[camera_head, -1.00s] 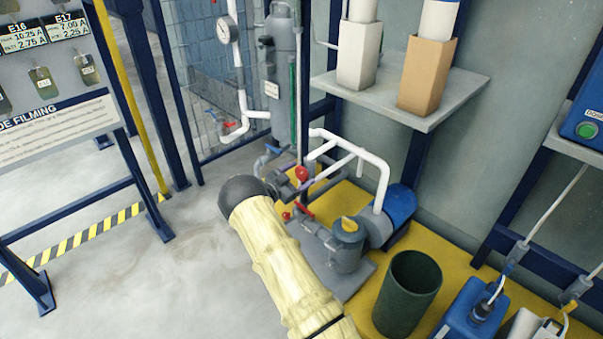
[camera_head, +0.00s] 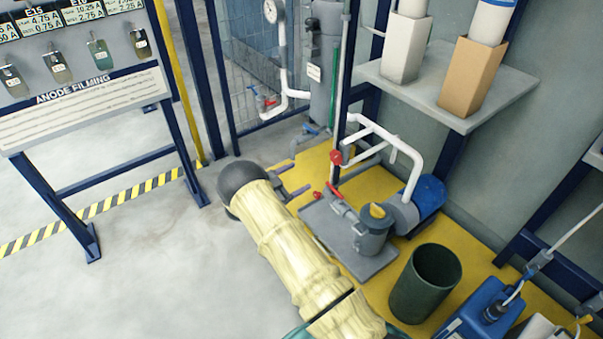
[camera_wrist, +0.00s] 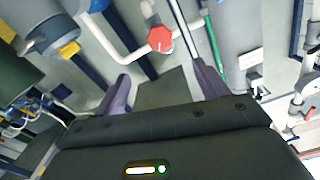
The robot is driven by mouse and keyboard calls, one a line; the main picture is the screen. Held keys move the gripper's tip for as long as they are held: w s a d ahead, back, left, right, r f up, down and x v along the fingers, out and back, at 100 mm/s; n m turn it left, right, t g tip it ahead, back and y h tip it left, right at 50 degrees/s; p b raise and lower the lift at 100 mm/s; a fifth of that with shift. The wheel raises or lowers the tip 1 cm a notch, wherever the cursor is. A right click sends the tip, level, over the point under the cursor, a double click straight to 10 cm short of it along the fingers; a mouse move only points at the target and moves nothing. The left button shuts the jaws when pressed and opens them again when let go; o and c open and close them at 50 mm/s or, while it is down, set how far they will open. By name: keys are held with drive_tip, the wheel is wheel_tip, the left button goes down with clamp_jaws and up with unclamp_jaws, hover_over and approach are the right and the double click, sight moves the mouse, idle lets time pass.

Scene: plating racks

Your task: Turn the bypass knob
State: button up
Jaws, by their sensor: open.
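A red knob (camera_head: 336,157) sits on the white pipework above the pump in the head view. The same kind of red, faceted knob (camera_wrist: 160,38) shows in the wrist view on a white pipe, ahead of the jaws. No label for the bypass is readable. My gripper (camera_head: 299,178) is left of the knob in the head view, apart from it. In the wrist view my gripper (camera_wrist: 162,70) has its two purple-grey fingers spread, with nothing held between them. My dark wrist ball and pale-sleeved arm hide part of the floor and pump base.
The grey pump (camera_head: 373,235) with a yellow cap stands on a grey plate. A red lever (camera_head: 334,190) is beside it. A dark green bin (camera_head: 425,284) and blue containers stand at right. A shelf (camera_head: 440,92) overhangs behind.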

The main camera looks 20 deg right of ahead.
wheel_tip(320, 180, up, 16)
drive_tip(key=w+a+n+t+y+p, duration=0.25)
drive_tip(key=n+t+y+p, duration=0.2)
drive_tip(key=n+y, duration=0.6)
drive_tip(key=s+r+n+g+y, duration=0.2)
drive_tip(key=s, duration=0.9)
drive_tip(key=s+r+n+g+y+p, duration=0.1)
drive_tip(key=s+r+n+g+y, duration=0.1)
drive_tip(key=s, duration=0.9)
drive_tip(key=s+a+r+n+g+y+p, duration=0.1)
drive_tip(key=s+g, duration=0.3)
drive_tip(key=s, duration=0.8)
drive_tip(key=shift+r+n+y, duration=0.75)
drive_tip(key=shift+r+n, duration=0.1)
drive_tip(key=shift+r, duration=0.05)
